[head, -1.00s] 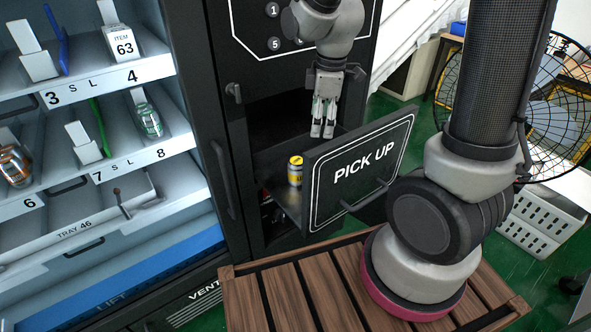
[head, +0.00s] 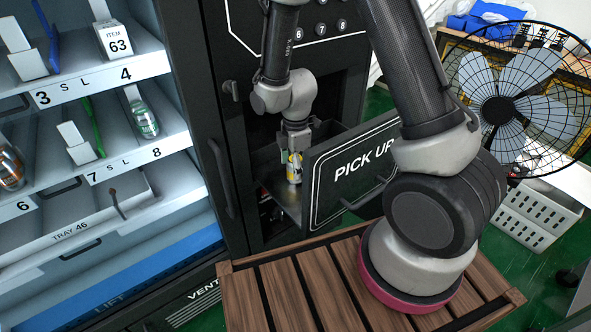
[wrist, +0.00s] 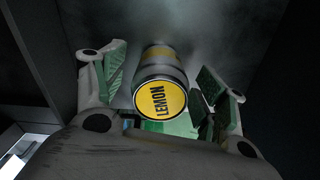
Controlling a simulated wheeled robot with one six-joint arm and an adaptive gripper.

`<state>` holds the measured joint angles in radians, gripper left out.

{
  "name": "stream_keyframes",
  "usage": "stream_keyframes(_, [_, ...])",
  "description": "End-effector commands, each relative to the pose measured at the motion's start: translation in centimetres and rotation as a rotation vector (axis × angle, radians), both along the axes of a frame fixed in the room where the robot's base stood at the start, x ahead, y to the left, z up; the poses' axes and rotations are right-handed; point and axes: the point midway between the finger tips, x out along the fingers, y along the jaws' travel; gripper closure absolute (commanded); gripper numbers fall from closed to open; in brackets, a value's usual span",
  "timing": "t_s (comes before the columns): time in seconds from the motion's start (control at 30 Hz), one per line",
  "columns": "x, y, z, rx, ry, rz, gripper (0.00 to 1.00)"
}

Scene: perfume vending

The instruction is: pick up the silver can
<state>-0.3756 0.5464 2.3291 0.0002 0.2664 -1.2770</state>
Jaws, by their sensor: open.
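The silver can (head: 294,172) with a yellow band stands upright on the floor of the pick-up drawer in the head view. In the wrist view the can (wrist: 160,98) shows its yellow top, marked LEMON, facing the camera. My gripper (head: 291,157) is lowered over the can in the head view, its fingers around the can's upper part. In the wrist view my gripper (wrist: 160,90) is open, with one green-padded finger on each side of the can. A gap shows on both sides. The can's far end fades into shadow.
The drawer front, marked PICK UP (head: 352,172), stands close to the right of the can. The dark machine opening (head: 340,100) lies behind. Shelves with cans and other items (head: 90,120) are at the left. A wooden slatted platform (head: 290,290) lies in front.

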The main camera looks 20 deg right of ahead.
Motion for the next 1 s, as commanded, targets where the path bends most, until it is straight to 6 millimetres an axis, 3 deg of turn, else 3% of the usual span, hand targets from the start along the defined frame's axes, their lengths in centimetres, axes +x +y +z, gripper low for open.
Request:
stream_keyframes(0.27, [0.0, 0.0, -0.5, 0.000, -0.001, -0.001, 0.28])
stream_keyframes(0.57, [0.0, 0.0, -0.4, 0.000, -0.001, -0.001, 0.81])
stream_keyframes(0.83, [0.0, 0.0, -0.3, 0.000, -0.002, -0.001, 0.82])
stream_keyframes(1.0, [0.1, 0.0, 1.0, 0.001, -0.004, -0.001, 0.82])
